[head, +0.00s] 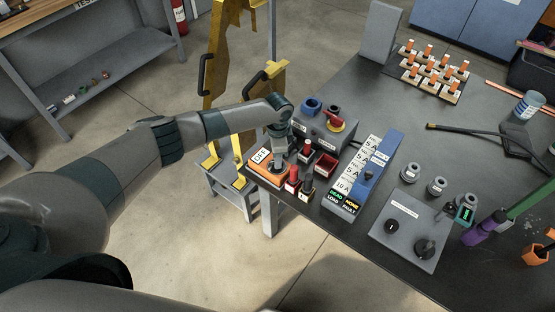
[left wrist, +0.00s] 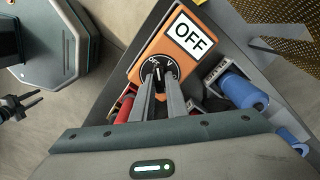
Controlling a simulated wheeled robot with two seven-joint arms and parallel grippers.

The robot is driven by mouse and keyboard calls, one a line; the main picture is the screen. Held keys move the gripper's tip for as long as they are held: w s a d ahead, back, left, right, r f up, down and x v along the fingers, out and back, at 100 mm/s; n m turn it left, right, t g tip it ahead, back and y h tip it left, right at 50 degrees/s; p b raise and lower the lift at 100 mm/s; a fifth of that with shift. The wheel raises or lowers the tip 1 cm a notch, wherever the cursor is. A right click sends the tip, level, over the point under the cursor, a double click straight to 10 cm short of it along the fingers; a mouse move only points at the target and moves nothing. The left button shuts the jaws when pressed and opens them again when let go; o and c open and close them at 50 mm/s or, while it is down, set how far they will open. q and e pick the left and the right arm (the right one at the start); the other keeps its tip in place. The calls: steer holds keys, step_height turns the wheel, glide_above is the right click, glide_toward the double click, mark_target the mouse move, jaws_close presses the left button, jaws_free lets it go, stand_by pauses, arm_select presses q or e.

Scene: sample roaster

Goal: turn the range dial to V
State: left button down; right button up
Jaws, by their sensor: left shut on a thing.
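The orange meter (head: 268,175) stands at the left corner of the dark table, and its white display reads OFF. In the left wrist view the meter (left wrist: 205,58) shows the same OFF display. Below the display is a round black range dial (left wrist: 149,70) with white marks, among them a V on the right side. My left gripper (left wrist: 158,80) is shut on the dial's knob, with a finger on each side of it. The fingers hide part of the dial, and I cannot tell the pointer's exact direction. In the head view my left gripper (head: 282,155) is over the meter.
Red and black plugs (head: 292,180) stand close beside the meter. A grey box with a red and yellow switch (head: 335,120) is behind it. A blue rack (head: 357,180) and a grey two-knob box (head: 408,228) are to the right.

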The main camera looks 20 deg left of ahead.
arm_select(q)
steer(key=m+b, duration=0.1)
steer(key=m, duration=0.4)
steer(key=shift+f+m, duration=0.1)
steer(key=shift+m, duration=0.2)
steer(key=shift+m+b, duration=0.65)
steer(key=shift+m, duration=1.05)
steer(key=c, duration=1.7)
jaws_free()
steer(key=shift+c, duration=0.2)
steer(key=shift+r, duration=0.2)
